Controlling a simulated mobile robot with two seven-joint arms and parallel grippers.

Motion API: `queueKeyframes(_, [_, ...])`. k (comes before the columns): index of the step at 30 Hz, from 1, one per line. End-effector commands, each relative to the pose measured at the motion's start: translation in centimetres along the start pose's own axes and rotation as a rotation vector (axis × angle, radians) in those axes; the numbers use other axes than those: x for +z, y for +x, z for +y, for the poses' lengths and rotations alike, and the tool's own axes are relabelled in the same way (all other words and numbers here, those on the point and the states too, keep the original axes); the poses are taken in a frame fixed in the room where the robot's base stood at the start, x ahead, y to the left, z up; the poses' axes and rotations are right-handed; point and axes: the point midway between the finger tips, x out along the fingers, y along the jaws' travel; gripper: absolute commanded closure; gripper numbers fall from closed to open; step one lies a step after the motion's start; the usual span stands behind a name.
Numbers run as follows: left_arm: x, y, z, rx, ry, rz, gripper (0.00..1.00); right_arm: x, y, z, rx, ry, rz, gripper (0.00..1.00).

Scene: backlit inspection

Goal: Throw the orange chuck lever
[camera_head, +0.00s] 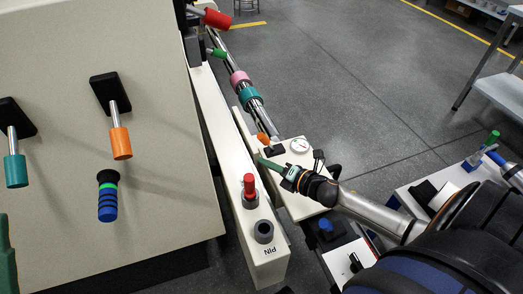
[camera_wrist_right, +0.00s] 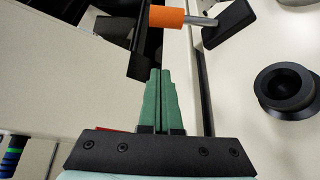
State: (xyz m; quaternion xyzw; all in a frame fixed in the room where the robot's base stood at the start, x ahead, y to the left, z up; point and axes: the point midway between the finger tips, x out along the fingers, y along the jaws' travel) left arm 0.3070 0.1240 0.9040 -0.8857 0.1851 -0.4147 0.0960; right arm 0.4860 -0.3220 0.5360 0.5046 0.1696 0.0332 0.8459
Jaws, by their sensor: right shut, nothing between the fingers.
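A small orange lever (camera_head: 263,139) with a black mount sits on the cream unit beside a round dial. In the right wrist view the orange lever (camera_wrist_right: 166,17) has a metal shaft running right to the black mount (camera_wrist_right: 228,24). My right gripper (camera_head: 262,162) is shut and empty, just short of the lever. Its green fingers (camera_wrist_right: 158,76) lie together below the orange grip, apart from it in the picture. Another orange-handled lever (camera_head: 120,143) hangs on the large cream panel. Part of my left gripper (camera_head: 5,255), green, shows at the left edge; its fingers cannot be told apart.
The panel also bears a teal-handled lever (camera_head: 16,170) and a blue ringed grip (camera_head: 107,200). A red button (camera_head: 249,184) and a grey socket marked PIN (camera_head: 264,232) stand on the narrow cream beam. A black cup-like part (camera_wrist_right: 289,90) is right of my fingers in the wrist view.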

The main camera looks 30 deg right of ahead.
Motion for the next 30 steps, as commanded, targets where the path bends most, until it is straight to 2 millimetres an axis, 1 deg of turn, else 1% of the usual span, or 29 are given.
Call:
queueKeyframes(1, [0.4,-0.4,0.2,0.001,-0.005,-0.001,1.0,0.0,1.0,-0.1,0.003,-0.002,-0.002,1.0])
queueKeyframes(3, [0.6,-0.6,0.3,0.001,-0.011,-0.002,1.0,0.0,2.1,-0.2,0.002,0.0,-0.002,1.0])
queueKeyframes(11, [1.5,-1.5,0.9,0.002,-0.031,-0.007,1.0,0.0,6.1,-0.1,0.001,0.001,-0.001,1.0])
queueKeyframes(12, [1.4,-1.3,0.8,0.002,-0.033,-0.008,1.0,0.9,5.6,-0.1,-0.002,-0.003,-0.003,1.0])
queueKeyframes(13, [1.5,-1.3,0.8,0.002,-0.033,-0.009,1.0,1.3,5.4,-0.1,-0.002,-0.003,-0.002,1.0])
queueKeyframes(18, [1.6,-1.4,0.8,0.001,-0.036,-0.009,1.0,3.0,4.7,-0.1,-0.002,-0.001,0.0,1.0])
queueKeyframes(22, [1.6,-1.5,0.9,0.0,-0.038,-0.01,1.0,3.6,4.5,-0.1,-0.001,0.003,0.0,1.0])
queueKeyframes(30, [1.6,-1.5,0.9,0.002,-0.038,-0.01,1.0,3.8,4.4,0.0,-0.001,0.004,0.0,1.0])
